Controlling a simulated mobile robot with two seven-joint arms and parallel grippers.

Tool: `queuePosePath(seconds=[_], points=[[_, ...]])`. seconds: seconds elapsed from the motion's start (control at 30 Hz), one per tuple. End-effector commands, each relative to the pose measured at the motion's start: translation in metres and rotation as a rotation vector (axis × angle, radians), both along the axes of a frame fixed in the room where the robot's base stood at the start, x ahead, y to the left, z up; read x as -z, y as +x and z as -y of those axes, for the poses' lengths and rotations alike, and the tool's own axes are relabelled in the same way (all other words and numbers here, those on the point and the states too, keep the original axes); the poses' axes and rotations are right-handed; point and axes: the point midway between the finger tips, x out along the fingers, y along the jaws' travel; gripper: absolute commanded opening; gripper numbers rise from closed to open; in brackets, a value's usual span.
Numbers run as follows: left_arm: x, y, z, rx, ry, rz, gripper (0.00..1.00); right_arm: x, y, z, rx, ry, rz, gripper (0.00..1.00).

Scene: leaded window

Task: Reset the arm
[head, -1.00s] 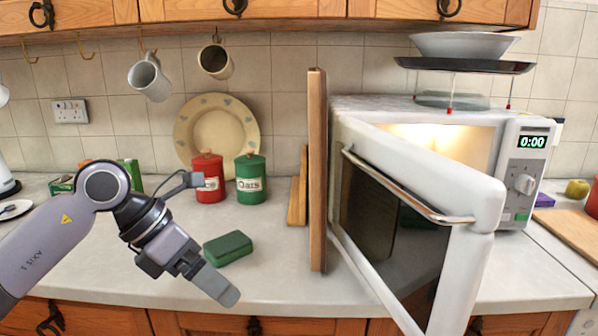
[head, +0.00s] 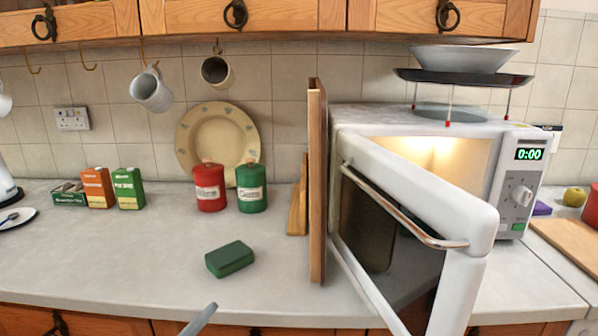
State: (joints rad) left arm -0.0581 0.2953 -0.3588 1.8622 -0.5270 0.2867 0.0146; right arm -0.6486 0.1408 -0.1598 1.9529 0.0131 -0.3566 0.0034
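Only a grey fingertip of my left gripper (head: 199,320) shows, at the bottom edge left of centre. It is below the green sponge-like block (head: 230,259) on the worktop and apart from it. The rest of the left gripper and arm is out of frame, so its opening cannot be seen. My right gripper is not in view.
The white microwave (head: 420,140) stands at right, its door (head: 400,235) wide open towards me. An upright wooden board (head: 317,180) stands beside it. Red (head: 209,188) and green (head: 251,188) canisters stand at the back. The worktop's left front is clear.

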Motion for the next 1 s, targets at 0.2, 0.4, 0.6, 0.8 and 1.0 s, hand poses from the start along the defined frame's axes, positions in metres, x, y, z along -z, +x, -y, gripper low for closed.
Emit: queuePosePath(seconds=[0.2,0.4,0.6,0.8,1.0], points=[[0.108,-0.038,-0.052,-0.246,-0.209,-0.527,0.96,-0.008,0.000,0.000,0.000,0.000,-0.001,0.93],[0.194,-0.108,-0.081,-0.417,-0.339,-0.947,0.96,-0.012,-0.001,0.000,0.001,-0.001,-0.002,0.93],[0.231,-0.155,-0.091,-0.495,-0.396,-1.157,0.96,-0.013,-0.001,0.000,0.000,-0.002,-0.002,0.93],[0.236,-0.161,-0.092,-0.504,-0.403,-1.186,0.96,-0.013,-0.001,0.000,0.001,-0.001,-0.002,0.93],[0.236,-0.161,-0.091,-0.503,-0.402,-1.184,0.96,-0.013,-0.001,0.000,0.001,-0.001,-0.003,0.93]])
